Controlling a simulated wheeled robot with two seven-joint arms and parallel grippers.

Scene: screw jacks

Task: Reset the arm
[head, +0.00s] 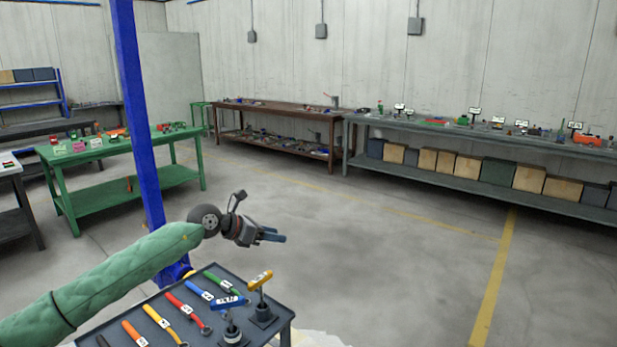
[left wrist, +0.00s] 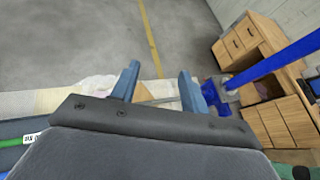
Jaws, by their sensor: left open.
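My left arm, in a green quilted sleeve, comes in from the left in the head view. My left gripper (head: 272,236) is held in the air above and behind the dark tray table, clear of everything on it. In the left wrist view its two blue fingers (left wrist: 157,84) stand apart with nothing between them. On the table (head: 283,327) are two screw jacks, one with a blue top (head: 230,302) and one with a yellow top (head: 260,281). My right gripper is not in view.
Several coloured handles lie on the table, among them a red one (head: 182,306) and a green one (head: 218,282). A blue post (head: 140,130) rises behind my left arm. A green workbench (head: 130,181) stands at the left, a long grey bench (head: 480,181) at the right. The floor between is clear.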

